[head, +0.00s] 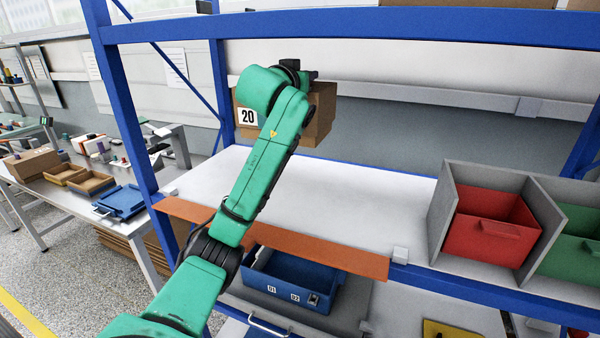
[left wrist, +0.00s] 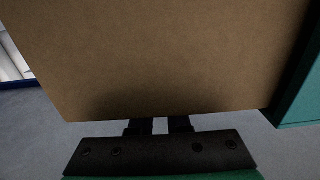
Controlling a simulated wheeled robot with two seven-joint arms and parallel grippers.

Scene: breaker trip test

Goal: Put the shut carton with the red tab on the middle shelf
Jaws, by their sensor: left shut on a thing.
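A brown carton (head: 320,118) with a white label reading 20 shows behind my left arm in the head view, over the back left of the white middle shelf (head: 330,205). Its bottom appears above the shelf surface; the exact gap is unclear. My left gripper (left wrist: 160,126) is shut on the carton, whose broad brown side (left wrist: 160,60) fills most of the left wrist view. In the head view my arm hides part of the carton and the fingertips. No red tab is visible on the sides I see. My right gripper is not in view.
An orange strip (head: 330,254) runs along the shelf's front edge. Grey dividers with a red bin (head: 490,225) and a green bin (head: 580,235) stand right. A blue post (head: 130,110) stands left. A blue bin (head: 290,280) sits below. The shelf's middle is clear.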

